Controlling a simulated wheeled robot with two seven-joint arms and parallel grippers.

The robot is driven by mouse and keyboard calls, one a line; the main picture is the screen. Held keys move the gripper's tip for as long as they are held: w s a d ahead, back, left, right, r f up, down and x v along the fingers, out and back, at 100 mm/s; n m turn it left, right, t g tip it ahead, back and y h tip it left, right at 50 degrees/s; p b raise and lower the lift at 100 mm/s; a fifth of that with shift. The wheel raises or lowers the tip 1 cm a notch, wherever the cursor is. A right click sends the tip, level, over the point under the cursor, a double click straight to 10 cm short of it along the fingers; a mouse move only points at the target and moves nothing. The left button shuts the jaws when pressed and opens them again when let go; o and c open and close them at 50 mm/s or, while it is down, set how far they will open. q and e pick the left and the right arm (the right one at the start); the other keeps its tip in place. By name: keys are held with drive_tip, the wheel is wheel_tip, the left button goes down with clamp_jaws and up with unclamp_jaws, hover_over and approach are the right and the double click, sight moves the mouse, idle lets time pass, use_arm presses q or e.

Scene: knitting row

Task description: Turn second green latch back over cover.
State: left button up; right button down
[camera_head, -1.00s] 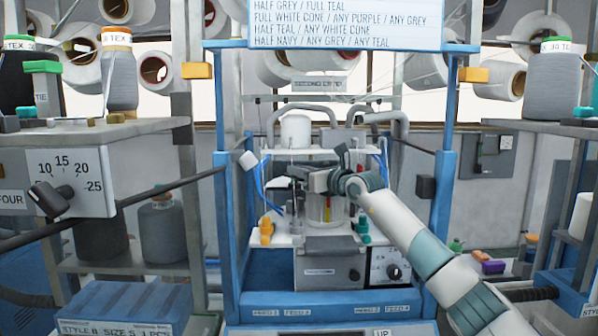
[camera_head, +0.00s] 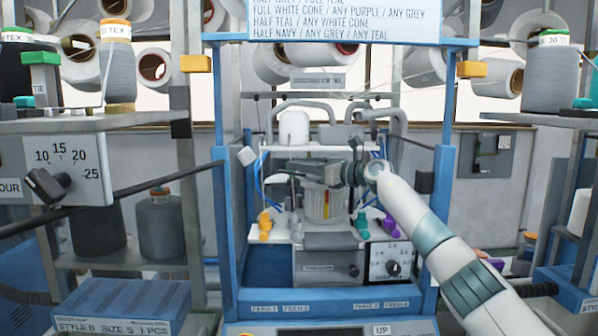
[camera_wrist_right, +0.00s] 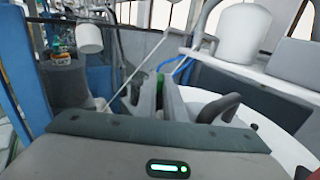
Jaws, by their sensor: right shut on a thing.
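My right gripper (camera_head: 272,167) reaches in from the right, above the machine's white plate, with its fingers pointing left. In the right wrist view its two fingers (camera_wrist_right: 158,98) are close together, with a small green piece (camera_wrist_right: 160,77) showing between them. It looks like a green latch, but most of it is hidden by the fingers. A teal-green piece (camera_head: 363,221) stands at the plate's right side, apart from the gripper. A clear cylinder (camera_head: 322,208) with a yellow-red strip stands below the gripper. I cannot make out clearly which part is the cover. My left gripper is out of view.
Orange pieces (camera_head: 265,224) stand at the plate's left and a purple piece (camera_head: 390,223) at its right. A white jar (camera_head: 294,128) and grey tubes sit on the shelf above. Blue posts (camera_head: 231,230) frame the machine on both sides. A dial box (camera_head: 391,262) is at lower right.

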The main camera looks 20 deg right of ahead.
drive_tip(key=shift+f, duration=0.15)
drive_tip(key=c, duration=1.9)
unclamp_jaws()
drive_tip(key=shift+o, duration=0.2)
